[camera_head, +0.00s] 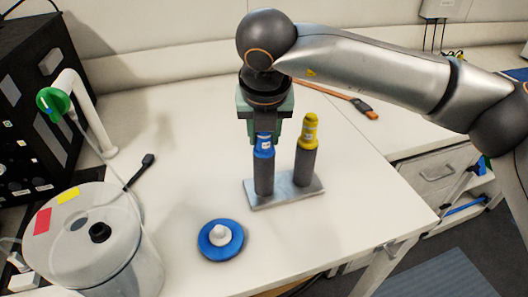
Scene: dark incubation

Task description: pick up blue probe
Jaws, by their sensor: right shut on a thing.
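The blue probe (263,147) stands upright in a dark grey sleeve on a metal holder plate (290,196). A yellow probe (310,130) stands in the other sleeve, just to its right. My right gripper (265,132) points down over the blue probe and is shut on its top. The fingers hide the upper end of the blue probe. The blue probe's lower part is inside its sleeve. My left gripper is not in view.
A blue disc with a white knob (221,239) lies on the table in front. A clear lidded vessel (90,245) stands at the front left, beside a black instrument box (45,95). An orange-handled tool (362,108) lies behind. The table's left middle is mostly clear.

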